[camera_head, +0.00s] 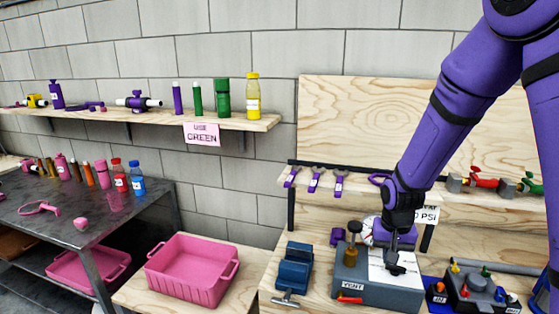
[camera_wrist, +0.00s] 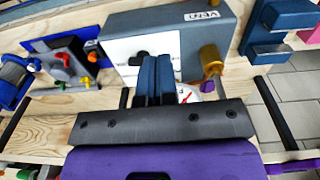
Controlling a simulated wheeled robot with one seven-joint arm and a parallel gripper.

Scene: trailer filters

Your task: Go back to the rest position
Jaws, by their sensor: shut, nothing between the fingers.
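My purple arm comes down from the upper right in the head view. My gripper (camera_head: 395,264) is shut and empty, pointing down over the white panel of the grey VENT box (camera_head: 350,283). In the wrist view my gripper's two fingers (camera_wrist: 157,62) lie close together in front of the same grey box (camera_wrist: 172,22). I cannot tell whether the fingertips touch the panel. A round dial gauge (camera_head: 368,232) stands behind the box, partly hidden by my wrist; a sliver of it shows in the wrist view (camera_wrist: 186,94).
A blue vise (camera_head: 294,267) stands left of the box, and a dark block with coloured valves (camera_head: 478,291) right of it. A tool rack (camera_head: 320,172) and shelf are behind. A pink bin (camera_head: 192,268), a dark table (camera_head: 80,203) and a bottle shelf (camera_head: 150,116) are left.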

